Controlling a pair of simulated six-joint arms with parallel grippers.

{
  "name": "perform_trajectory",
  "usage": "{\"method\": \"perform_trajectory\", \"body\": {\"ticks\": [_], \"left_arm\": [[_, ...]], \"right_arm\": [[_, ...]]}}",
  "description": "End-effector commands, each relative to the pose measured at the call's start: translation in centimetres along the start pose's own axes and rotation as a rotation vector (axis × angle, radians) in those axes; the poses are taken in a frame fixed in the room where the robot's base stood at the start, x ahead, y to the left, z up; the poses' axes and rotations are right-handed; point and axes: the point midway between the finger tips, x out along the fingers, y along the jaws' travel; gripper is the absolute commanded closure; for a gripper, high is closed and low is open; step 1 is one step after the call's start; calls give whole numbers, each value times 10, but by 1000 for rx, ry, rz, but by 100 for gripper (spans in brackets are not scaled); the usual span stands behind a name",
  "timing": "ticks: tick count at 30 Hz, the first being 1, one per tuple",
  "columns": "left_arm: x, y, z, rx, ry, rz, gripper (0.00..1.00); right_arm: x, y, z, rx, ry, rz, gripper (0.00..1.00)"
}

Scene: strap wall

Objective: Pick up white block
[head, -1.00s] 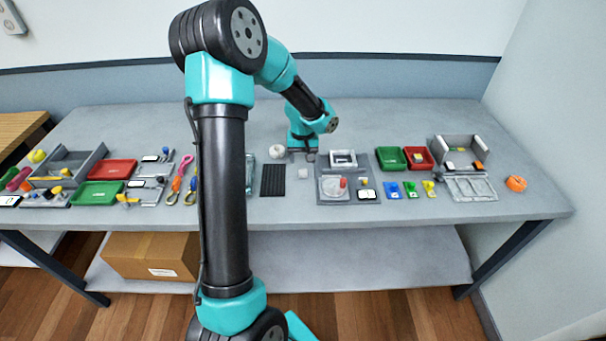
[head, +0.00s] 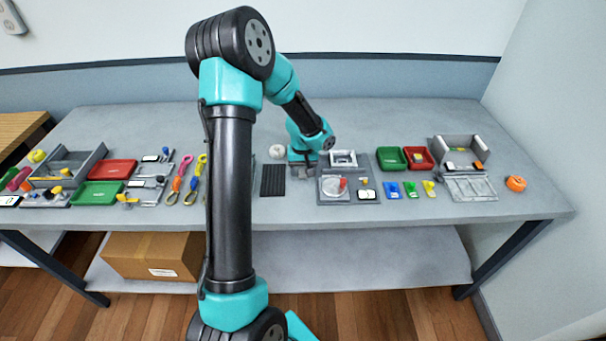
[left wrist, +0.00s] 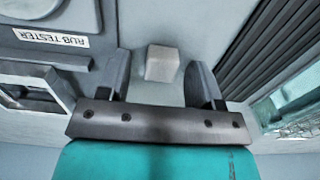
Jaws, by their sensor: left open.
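The white block (left wrist: 162,63) shows in the left wrist view as a small pale cube on the grey table. My left gripper (left wrist: 158,72) is open, with one dark finger on each side of the block and a visible gap to each. The block is not gripped; I cannot tell how far down the fingertips reach around it. In the head view my left gripper (head: 302,170) is low over the table, between the black ribbed mat and the grey fixture, and it hides the block. My right gripper is not in view.
The black ribbed mat (head: 273,180) lies close on the left. The grey rub tester fixture (head: 326,198) is close on the right. A white roll (head: 277,152) stands behind the mat. Green (head: 391,158) and red (head: 418,157) trays sit farther right.

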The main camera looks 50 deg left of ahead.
Motion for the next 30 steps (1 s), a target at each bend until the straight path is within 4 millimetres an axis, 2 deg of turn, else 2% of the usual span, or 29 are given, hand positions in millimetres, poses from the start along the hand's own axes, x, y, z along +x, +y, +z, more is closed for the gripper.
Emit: {"method": "perform_trajectory", "body": {"ticks": [2,18,30], "left_arm": [[0,0,0,0,0,0,42],[0,0,0,0,0,0,93],[-7,0,0,-1,2,1,94]], "right_arm": [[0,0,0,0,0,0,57],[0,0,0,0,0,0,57],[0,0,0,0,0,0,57]]}}
